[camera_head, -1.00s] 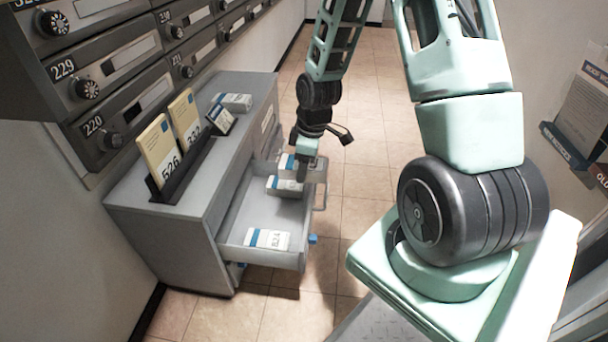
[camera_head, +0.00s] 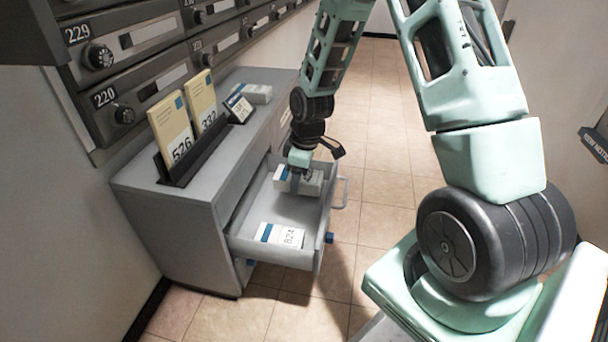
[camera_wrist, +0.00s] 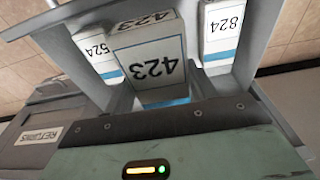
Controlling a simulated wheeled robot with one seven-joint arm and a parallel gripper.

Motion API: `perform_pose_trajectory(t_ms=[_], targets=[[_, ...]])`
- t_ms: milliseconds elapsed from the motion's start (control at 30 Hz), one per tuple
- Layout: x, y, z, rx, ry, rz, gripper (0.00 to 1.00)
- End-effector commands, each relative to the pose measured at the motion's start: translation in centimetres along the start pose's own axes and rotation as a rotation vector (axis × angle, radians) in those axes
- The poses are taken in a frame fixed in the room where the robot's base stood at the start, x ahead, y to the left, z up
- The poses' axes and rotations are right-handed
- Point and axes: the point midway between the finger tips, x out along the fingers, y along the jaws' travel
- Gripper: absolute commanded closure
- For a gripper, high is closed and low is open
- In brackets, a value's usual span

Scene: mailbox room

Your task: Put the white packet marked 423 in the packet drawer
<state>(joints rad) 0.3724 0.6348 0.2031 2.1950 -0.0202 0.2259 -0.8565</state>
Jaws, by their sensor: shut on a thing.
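The white packet marked 423 (camera_wrist: 150,58) has a blue band and shows large in the wrist view. My gripper (camera_head: 300,172) is shut on it, inside or just over the open grey packet drawer (camera_head: 288,208). I cannot tell whether it touches the drawer floor. The packet marked 824 (camera_head: 279,235) lies in the near part of the drawer; it also shows in the wrist view (camera_wrist: 221,30). The packet marked 524 (camera_wrist: 97,50) is on the other side of 423. In the head view, my gripper partly hides the packets at the drawer's far end.
The grey cabinet (camera_head: 160,212) carries a black rack (camera_head: 192,160) with yellow cards 526 and 332, a small dark label stand (camera_head: 238,107) and a white packet (camera_head: 257,93). Mailboxes (camera_head: 140,85) line the wall above. Tiled floor (camera_head: 385,190) is clear right of the drawer.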

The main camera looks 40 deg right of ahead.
Motion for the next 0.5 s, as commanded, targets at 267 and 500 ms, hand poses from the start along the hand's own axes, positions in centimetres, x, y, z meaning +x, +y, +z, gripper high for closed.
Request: perform_pose_trajectory(t_ms=[267, 500], targets=[[3.5, 0.0, -0.1, -0.001, 0.0, 0.0, 0.7], [6.2, 0.0, -0.1, -0.001, 0.001, 0.0, 0.7]])
